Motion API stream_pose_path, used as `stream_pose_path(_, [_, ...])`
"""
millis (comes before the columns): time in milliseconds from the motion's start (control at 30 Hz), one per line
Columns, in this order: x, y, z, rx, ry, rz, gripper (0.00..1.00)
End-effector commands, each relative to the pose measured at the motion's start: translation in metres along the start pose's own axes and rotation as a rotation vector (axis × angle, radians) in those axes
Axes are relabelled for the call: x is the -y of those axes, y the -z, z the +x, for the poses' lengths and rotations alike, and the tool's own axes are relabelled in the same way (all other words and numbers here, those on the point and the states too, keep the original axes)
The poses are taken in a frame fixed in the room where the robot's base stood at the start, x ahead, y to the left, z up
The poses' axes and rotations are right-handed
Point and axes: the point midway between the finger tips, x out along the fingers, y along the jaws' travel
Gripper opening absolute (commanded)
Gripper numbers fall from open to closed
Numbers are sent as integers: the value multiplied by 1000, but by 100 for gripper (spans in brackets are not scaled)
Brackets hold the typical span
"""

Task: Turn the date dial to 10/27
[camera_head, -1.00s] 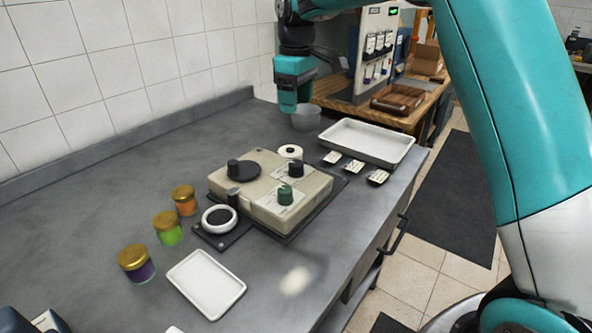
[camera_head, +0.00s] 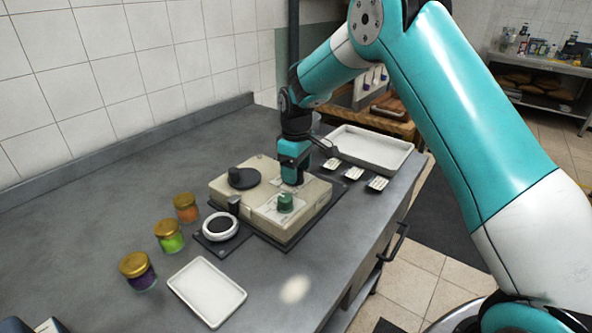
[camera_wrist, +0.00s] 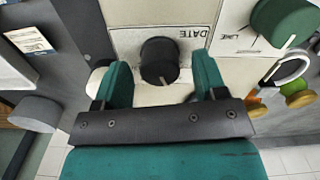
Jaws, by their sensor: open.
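The date dial (camera_wrist: 159,60) is a black knob on a pale plate marked DATE (camera_wrist: 193,32) in the wrist view. A light pointer mark shows on its side nearest the camera; no date figures can be read. My gripper (camera_wrist: 162,84) is open, with one green finger on each side of the dial; I cannot tell whether they touch it. In the head view my gripper (camera_head: 293,180) is down at the back right of the beige machine (camera_head: 262,207) and hides the dial.
A green knob (camera_head: 286,202), marked LINE in the wrist view (camera_wrist: 284,20), sits close to the dial. A black disc with a knob (camera_head: 243,178) is on the machine's left. Jars (camera_head: 168,236) stand left, a white tray (camera_head: 207,291) in front, another tray (camera_head: 370,148) behind.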

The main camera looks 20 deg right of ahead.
Motion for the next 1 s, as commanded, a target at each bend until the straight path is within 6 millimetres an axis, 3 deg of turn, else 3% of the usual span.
stream_pose_path(400, [0, 0, 11, 0, 0, 0, 65])
stream_pose_path(433, [0, 0, 11, 0, 0, 0, 63])
stream_pose_path(633, [0, 0, 11, 0, 0, 0, 17])
stream_pose_path(1000, [0, 0, 10, 0, 1, 52, 16])
